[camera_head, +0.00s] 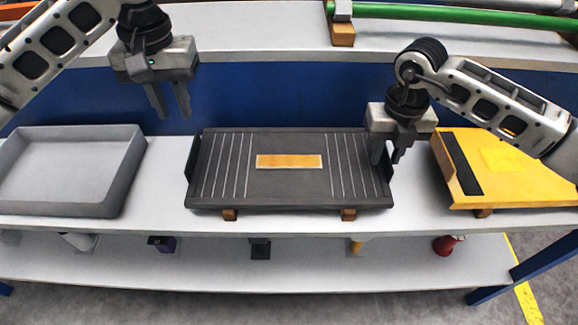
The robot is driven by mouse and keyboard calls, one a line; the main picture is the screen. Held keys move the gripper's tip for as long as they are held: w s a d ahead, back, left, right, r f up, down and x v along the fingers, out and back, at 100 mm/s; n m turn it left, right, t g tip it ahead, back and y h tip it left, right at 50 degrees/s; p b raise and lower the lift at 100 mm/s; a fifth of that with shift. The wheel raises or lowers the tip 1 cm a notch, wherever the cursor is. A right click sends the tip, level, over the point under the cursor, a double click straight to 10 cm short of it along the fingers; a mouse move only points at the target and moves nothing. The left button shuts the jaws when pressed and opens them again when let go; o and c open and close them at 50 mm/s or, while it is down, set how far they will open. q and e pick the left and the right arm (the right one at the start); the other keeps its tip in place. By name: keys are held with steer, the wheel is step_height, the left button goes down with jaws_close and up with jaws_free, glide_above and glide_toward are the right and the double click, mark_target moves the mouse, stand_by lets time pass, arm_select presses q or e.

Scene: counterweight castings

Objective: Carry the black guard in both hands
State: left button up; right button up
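The black guard (290,189) is a wide dark panel with pale grooves at both ends and an orange label (289,161) in its middle. It lies on small wooden blocks on the middle shelf. My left gripper (170,112) hangs above and behind the guard's left end, apart from it, with its fingers spread and nothing between them. My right gripper (387,158) is at the guard's right end, fingers pointing down by the right edge. A gap shows between its fingers; whether it touches the edge I cannot tell.
A grey tray (58,206) stands left of the guard. A yellow panel (520,160) with a black strip lies to the right, close to my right gripper. A green bar (460,17) lies on the upper shelf. Small items, including a red one (446,245), are on the lower shelf.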

step_height(320, 180, up, 12)
stand_by(0.4)
steer(key=shift+s+f, duration=0.1)
steer(key=shift+s, duration=0.05)
stand_by(0.3)
